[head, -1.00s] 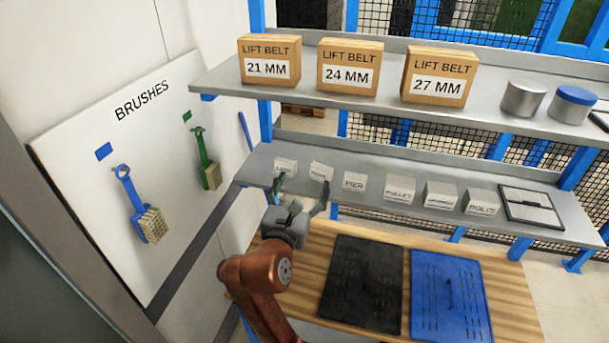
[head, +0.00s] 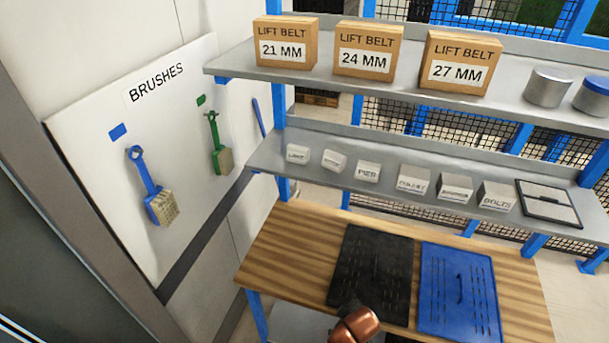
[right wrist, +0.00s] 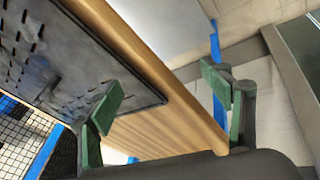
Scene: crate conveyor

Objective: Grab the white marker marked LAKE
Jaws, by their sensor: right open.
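The white marker that reads LAKE (head: 298,154) stands at the left end of the lower grey shelf (head: 262,152) in the head view. Its lettering is small. To its right stand another white marker (head: 335,160) with unclear lettering and one that reads PIER (head: 367,171). My right gripper (right wrist: 168,92) is open and empty in the right wrist view, with green finger pads apart beside the wooden table's edge. It is away from the shelf. In the head view only a copper part of my arm shows at the bottom. My left gripper is not in view.
More white markers, one reading BOLTS (head: 496,197), and a clipboard (head: 548,203) fill the shelf's right side. The wooden table (head: 290,245) below holds a black mat (head: 372,270) and a blue mat (head: 458,290). LIFT BELT boxes (head: 368,50) stand on the upper shelf.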

